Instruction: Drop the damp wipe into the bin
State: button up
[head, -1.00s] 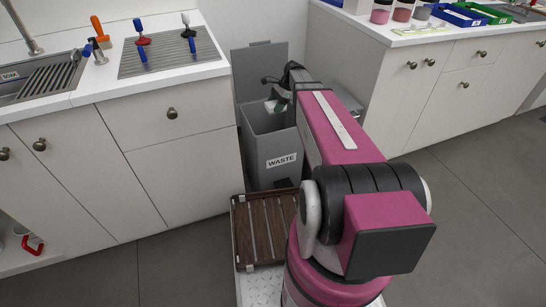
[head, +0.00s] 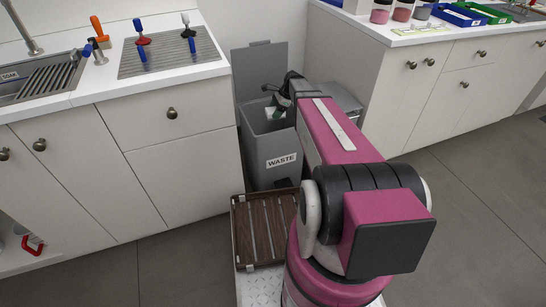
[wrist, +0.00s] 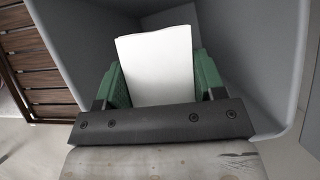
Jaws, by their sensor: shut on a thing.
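My gripper (wrist: 158,85) is shut on the damp wipe (wrist: 156,62), a white flat sheet held between two green fingers in the wrist view. The bin (head: 268,160) is a grey box labelled WASTE with its lid (head: 262,72) raised at the back. In the wrist view the bin's inner wall (wrist: 250,60) surrounds the wipe and the fingers, so they are at or inside the bin's mouth. In the head view a small part of the white wipe (head: 279,113) shows at the bin opening. My arm hides the bin's right side.
A slatted wooden tray (head: 238,232) lies in front of the bin. White cabinets with counters stand on both sides. The left counter has a sink and brushes on a drying mat (head: 187,56); the right one has jars (head: 402,12) and coloured trays (head: 458,15).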

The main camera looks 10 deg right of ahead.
jog(key=shift+f, duration=0.1)
jog(key=o, duration=0.9)
jog(key=v, duration=1)
jog(key=shift+d+r, duration=0.15)
jog(key=shift+r, duration=0.25)
